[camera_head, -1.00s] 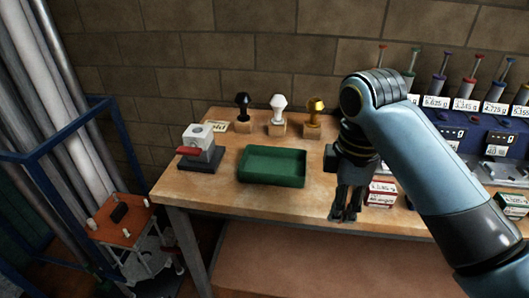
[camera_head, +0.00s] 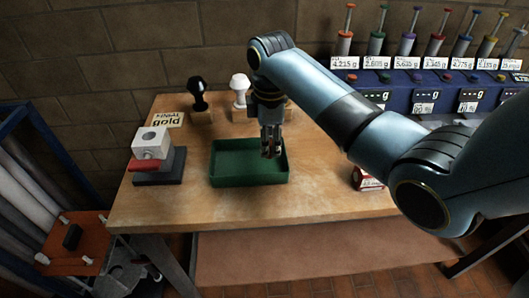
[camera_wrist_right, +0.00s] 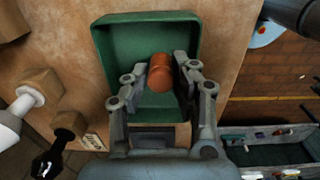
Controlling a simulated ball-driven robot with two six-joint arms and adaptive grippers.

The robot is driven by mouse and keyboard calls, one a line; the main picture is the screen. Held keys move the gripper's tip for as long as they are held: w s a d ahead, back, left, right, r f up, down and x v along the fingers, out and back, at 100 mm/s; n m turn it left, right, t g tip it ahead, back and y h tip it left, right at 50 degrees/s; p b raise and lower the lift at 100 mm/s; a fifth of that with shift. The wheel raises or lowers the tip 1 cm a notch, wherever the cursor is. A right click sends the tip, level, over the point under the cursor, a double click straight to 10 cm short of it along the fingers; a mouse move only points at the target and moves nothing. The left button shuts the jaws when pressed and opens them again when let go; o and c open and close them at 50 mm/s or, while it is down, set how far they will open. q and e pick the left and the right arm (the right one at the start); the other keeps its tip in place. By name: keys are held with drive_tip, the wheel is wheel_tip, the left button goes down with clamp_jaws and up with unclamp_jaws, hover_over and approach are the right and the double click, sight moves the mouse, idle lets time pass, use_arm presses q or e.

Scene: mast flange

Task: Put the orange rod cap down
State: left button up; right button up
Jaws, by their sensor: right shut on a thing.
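The orange rod cap (camera_wrist_right: 160,70) shows between the fingertips of my right gripper (camera_wrist_right: 160,78) in the right wrist view. The gripper is shut on it, over the inside of the green tray (camera_wrist_right: 102,42). In the head view my right gripper (camera_head: 270,150) points down over the right part of the green tray (camera_head: 221,181). The cap is mostly hidden by the fingers there. I cannot tell its exact height above the tray floor. My left gripper is not in view.
A grey block with a red handle (camera_head: 152,145) stands left of the tray. A black stamp (camera_head: 198,93) and a white stamp (camera_head: 239,88) stand behind it. Dispensers with coloured tops (camera_head: 375,45) stand at the back right. The bench front (camera_head: 245,208) is clear.

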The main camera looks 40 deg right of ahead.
drive_tip(key=shift+w+d+f, duration=0.3)
drive_tip(key=shift+w+f, duration=0.5)
drive_tip(key=shift+w, duration=0.05)
wheel_tip(320, 180, down, 3)
drive_tip(key=shift+f, duration=0.2)
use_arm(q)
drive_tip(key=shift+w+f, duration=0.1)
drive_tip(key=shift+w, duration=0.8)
use_arm(e)
drive_tip(key=shift+f, duration=0.15)
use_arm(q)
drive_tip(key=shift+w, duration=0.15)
use_arm(e)
drive_tip(key=o, duration=0.9)
drive_tip(key=shift+o, duration=0.2)
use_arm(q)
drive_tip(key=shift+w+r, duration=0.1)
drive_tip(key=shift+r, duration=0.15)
use_arm(e)
wheel_tip(320, 180, up, 12)
drive_tip(key=shift+s, duration=0.15)
drive_tip(key=shift+a, duration=0.1)
